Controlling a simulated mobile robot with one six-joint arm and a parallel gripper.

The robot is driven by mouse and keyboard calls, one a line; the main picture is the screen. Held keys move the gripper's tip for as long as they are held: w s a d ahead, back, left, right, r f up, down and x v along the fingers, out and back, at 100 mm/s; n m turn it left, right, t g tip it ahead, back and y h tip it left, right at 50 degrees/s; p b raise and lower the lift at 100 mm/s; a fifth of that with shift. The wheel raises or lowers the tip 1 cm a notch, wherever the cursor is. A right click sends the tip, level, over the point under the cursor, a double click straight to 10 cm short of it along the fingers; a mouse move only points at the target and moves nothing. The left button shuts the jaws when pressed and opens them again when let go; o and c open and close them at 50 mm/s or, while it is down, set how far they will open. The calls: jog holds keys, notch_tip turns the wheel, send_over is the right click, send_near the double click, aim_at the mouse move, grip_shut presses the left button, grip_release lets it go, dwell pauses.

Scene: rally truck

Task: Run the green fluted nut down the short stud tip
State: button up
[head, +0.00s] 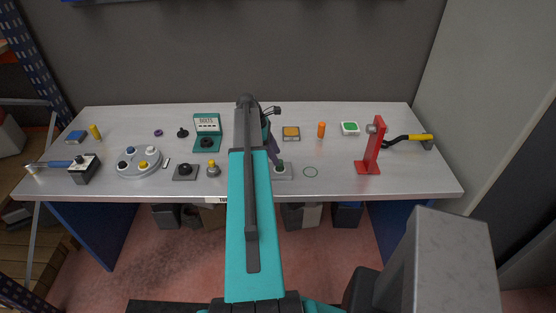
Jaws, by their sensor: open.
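My gripper (277,160) points down over a small grey block (283,174) near the front edge of the bench, just right of my teal arm. Its jaws are open, but they are small and dark here, and the gap between them is hard to see. I cannot make out the green fluted nut or the short stud tip. They may be at the block, hidden by the gripper and arm.
A red stand (370,155) and a yellow-handled tool (408,138) are at the right. An orange cylinder (321,130) and a yellow-topped box (291,133) stand behind the block. The front right is clear.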

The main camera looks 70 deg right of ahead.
jog(key=v, duration=0.6)
jog(key=shift+r, duration=0.3)
jog(key=shift+w+a, duration=0.1)
jog(key=shift+w, duration=0.05)
